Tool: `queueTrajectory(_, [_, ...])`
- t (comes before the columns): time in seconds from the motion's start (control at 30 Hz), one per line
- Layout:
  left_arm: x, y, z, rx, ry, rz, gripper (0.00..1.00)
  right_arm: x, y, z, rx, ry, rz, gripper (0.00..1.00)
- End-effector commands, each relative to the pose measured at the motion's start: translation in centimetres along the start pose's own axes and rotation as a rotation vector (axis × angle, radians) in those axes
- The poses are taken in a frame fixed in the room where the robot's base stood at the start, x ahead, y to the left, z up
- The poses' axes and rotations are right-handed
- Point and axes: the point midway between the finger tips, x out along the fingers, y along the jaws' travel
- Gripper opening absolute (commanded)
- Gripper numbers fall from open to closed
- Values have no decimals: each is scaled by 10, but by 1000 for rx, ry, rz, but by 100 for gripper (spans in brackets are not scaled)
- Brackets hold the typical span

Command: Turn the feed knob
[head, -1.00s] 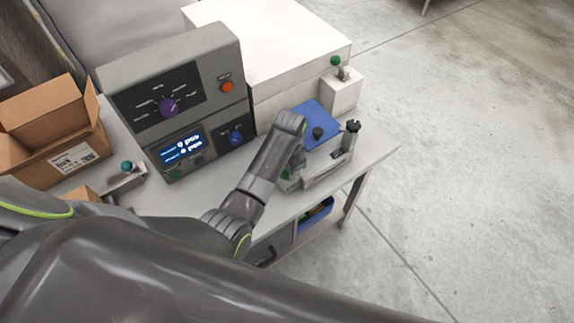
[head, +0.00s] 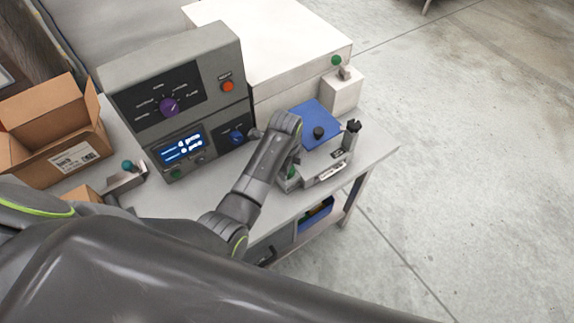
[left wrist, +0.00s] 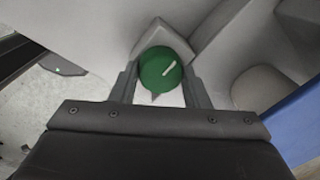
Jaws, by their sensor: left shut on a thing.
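My left gripper (left wrist: 158,78) is shut on a round green knob (left wrist: 160,69), one finger on each side of it, in the left wrist view. In the head view this green knob (head: 292,173) shows partly beneath my left wrist, on a grey fixture (head: 325,173) at the bench's front right. My right gripper is not in view.
A grey control box (head: 172,75) with a purple knob (head: 169,107), a blue knob (head: 236,137) and a lit display (head: 181,148) stands behind. Other green knobs sit at left (head: 128,166) and back right (head: 336,61). An open carton (head: 75,158) is at left.

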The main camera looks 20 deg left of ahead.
Motion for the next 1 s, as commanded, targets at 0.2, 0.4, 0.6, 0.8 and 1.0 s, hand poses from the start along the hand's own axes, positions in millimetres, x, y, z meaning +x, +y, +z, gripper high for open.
queueTrajectory(0.2, [0,0,-1,204,15,-4,19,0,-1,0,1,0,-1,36])
queueTrajectory(0.4, [0,0,0,394,25,-3,19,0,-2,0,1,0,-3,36])
queueTrajectory(0.6, [0,1,0,583,36,-2,19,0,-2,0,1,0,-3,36])
queueTrajectory(0.8, [0,1,1,773,47,-1,19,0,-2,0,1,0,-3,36])
queueTrajectory(1.0, [0,1,1,962,59,-1,19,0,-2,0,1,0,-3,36])
